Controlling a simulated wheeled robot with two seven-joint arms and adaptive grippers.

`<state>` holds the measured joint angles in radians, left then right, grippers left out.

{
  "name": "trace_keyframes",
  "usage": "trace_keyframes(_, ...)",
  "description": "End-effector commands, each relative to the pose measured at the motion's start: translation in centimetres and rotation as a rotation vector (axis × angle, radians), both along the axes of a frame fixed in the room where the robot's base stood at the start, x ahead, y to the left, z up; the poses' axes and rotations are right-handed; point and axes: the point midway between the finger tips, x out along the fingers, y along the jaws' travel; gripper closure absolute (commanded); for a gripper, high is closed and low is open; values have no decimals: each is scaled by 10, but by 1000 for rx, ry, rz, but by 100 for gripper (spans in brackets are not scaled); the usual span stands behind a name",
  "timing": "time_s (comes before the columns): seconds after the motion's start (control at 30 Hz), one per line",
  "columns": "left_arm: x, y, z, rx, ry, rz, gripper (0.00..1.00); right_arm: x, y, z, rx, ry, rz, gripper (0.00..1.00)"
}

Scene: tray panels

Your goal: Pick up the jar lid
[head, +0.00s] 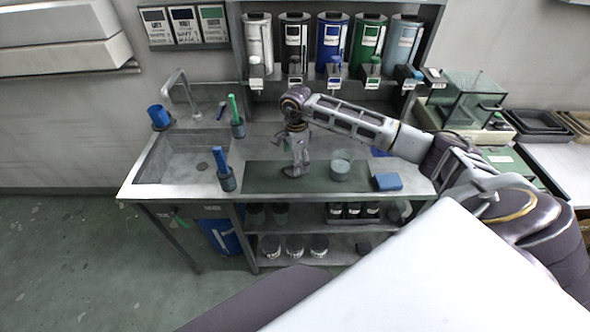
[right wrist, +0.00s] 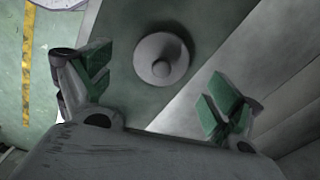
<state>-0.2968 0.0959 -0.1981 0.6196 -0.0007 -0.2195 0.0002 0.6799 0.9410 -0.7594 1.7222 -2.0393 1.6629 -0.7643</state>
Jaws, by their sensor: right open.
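The jar lid (right wrist: 150,70) is a round grey disc with a darker knob in its middle, lying on the dark mat in the right wrist view. In the head view it is mostly hidden below my right gripper (head: 297,165), which points down over the mat (head: 258,178). In the right wrist view the two green-padded fingers of my right gripper (right wrist: 158,80) are spread wide, with the lid seen between and a little beyond them. Nothing is between the pads. A clear glass jar (head: 341,166) stands on the mat, right of the gripper. My left gripper is not in view.
A blue sponge-like block (head: 388,182) lies right of the jar. Several dispensers (head: 333,45) hang behind. The mat's left part is clear.

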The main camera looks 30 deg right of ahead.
Motion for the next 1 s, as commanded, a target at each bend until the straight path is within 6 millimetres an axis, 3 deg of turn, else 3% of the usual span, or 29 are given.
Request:
trace_keyframes(0.17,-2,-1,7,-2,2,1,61,0,-2,-18,1,3,-1,8)
trace_keyframes(0.4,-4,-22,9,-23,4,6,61,0,-2,-38,1,1,0,8)
trace_keyframes(0.87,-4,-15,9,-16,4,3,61,1,-2,-39,1,0,0,8)
trace_keyframes(1.0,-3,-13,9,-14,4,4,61,1,-2,-39,1,0,0,23)
